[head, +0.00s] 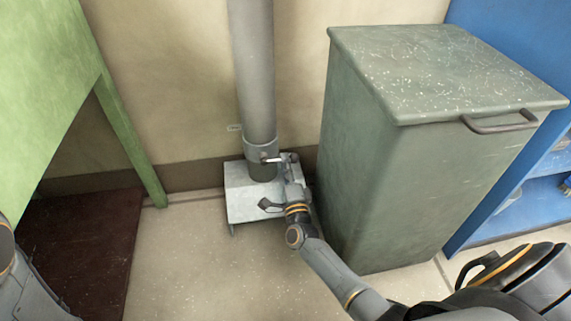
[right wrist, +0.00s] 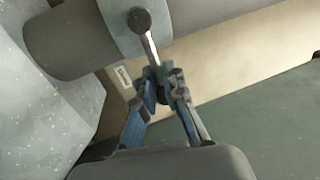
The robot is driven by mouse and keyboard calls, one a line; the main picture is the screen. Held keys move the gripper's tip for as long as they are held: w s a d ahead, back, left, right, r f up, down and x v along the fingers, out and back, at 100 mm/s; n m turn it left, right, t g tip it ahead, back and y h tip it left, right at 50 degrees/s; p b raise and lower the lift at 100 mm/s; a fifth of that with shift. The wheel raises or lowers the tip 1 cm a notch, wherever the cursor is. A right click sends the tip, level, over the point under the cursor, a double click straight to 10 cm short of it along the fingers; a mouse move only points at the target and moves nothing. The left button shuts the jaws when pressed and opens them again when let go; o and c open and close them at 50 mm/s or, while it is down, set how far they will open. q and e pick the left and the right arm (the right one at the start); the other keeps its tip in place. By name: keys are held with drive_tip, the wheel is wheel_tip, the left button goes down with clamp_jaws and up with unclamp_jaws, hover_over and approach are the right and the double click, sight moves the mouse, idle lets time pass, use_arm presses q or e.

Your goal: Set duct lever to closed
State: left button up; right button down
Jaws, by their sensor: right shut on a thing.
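The grey duct (head: 255,75) runs straight down the wall to a pale metal box on the floor. A collar (head: 261,149) rings its lower part and carries the small metal duct lever (head: 270,160). In the head view the lever points to the right. In the right wrist view the lever (right wrist: 149,42) runs from its round pivot on the collar down between my fingers. My right gripper (right wrist: 164,80) is shut on the lever's free end; it also shows in the head view (head: 288,159). Only part of my left arm shows at the left edge; its gripper is out of view.
A green lidded bin (head: 355,150) with a bar handle stands close to the right of the duct and my right arm. A blue shelf (head: 530,205) is beyond it. A green table (head: 50,80) stands at left above a dark red mat (head: 80,250). A small label (head: 234,127) is beside the duct.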

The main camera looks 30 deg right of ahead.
drive_tip(key=c, duration=1.2)
unclamp_jaws()
drive_tip(key=shift+s+d+h, duration=0.15)
drive_tip(key=shift+d+h, duration=0.25)
drive_tip(key=shift+d, duration=0.45)
drive_tip(key=shift+a, duration=0.2)
wheel_tip(320, 180, up, 10)
drive_tip(key=shift+d, duration=0.15)
